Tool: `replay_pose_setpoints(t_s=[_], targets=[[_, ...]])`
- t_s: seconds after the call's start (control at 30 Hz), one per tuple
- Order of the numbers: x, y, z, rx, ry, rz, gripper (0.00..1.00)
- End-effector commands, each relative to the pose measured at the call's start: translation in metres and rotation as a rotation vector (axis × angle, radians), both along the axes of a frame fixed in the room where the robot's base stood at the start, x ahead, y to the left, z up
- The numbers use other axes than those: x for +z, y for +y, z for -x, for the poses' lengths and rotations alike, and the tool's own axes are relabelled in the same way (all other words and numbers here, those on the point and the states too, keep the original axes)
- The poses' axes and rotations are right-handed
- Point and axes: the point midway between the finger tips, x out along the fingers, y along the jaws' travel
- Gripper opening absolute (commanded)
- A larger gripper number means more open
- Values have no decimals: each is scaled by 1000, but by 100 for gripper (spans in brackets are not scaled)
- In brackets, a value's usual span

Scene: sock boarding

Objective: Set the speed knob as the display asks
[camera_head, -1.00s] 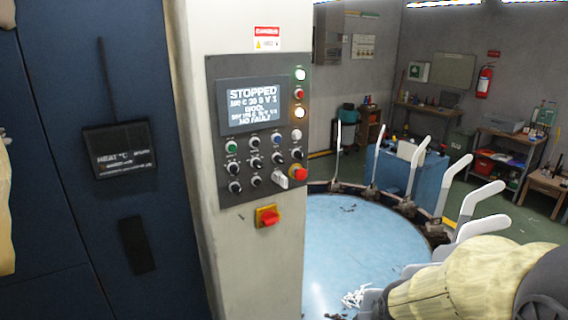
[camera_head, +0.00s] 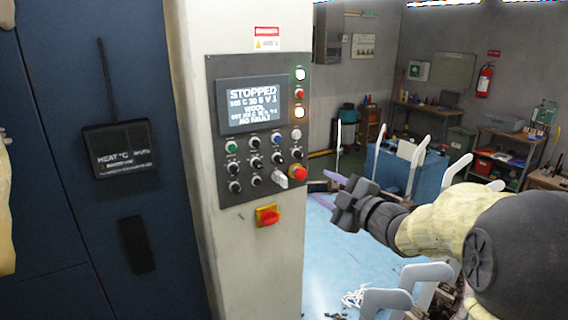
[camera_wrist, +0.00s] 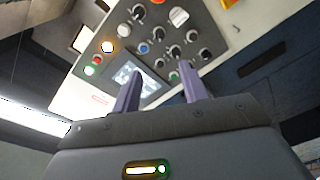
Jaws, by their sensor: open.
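A red-and-yellow main switch (camera_head: 268,216) is below. White boarding forms (camera_head: 416,165) ring the blue round table (camera_head: 335,262) behind my arm. The space before the panel is clear.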

Motion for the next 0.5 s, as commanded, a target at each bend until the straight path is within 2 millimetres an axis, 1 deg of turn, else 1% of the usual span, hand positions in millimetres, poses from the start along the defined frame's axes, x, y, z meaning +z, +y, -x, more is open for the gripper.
replay_pose_setpoints(t_s=[0.27, 0.37, 0.5], targets=[[1, 3, -4, -2, 3, -2, 43], [1, 9, -11, -1, 5, -1, 43], [2, 23, -28, 1, 6, -2, 43]])
